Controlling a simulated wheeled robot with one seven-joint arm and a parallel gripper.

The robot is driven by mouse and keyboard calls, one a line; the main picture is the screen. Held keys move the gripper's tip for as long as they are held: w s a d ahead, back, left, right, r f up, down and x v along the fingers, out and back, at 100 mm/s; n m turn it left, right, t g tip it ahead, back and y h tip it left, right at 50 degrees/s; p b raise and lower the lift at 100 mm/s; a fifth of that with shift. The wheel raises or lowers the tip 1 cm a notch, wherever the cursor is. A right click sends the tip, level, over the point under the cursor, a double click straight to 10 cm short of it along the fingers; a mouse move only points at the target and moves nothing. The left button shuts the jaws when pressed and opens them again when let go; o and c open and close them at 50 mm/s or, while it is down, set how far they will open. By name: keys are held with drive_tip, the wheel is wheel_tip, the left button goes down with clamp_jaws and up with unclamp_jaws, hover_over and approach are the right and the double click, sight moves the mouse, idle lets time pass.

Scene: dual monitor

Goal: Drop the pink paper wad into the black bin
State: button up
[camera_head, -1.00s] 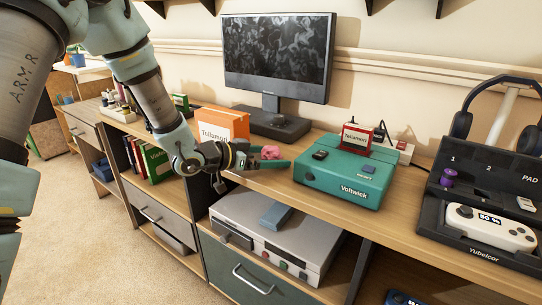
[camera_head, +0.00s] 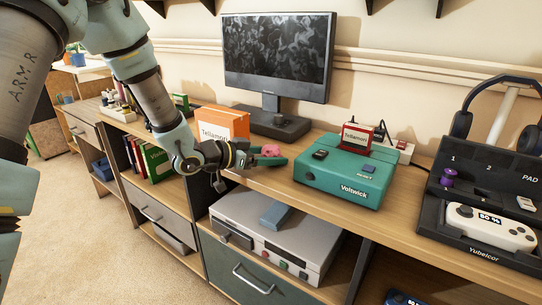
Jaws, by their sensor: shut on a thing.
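The pink paper wad (camera_head: 271,150) is a small crumpled lump at the tip of my gripper (camera_head: 268,158), over the front part of the desk top. My gripper is shut on the wad, with its fingers pointing right, between the orange box and the teal console. I cannot tell from this view whether the wad touches the desk. No black bin can be made out in this view.
The teal Voltwick console (camera_head: 345,178) stands just right of my gripper. An orange Tellamori box (camera_head: 221,124) is behind it, and a monitor (camera_head: 278,58) stands farther back. A grey device (camera_head: 275,238) sits on the shelf below. Carpet (camera_head: 70,235) is open at lower left.

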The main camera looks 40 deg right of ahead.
sight(270, 146)
wheel_tip(270, 146, up, 10)
drive_tip(key=shift+f+p, duration=0.1)
drive_tip(key=shift+p, duration=0.55)
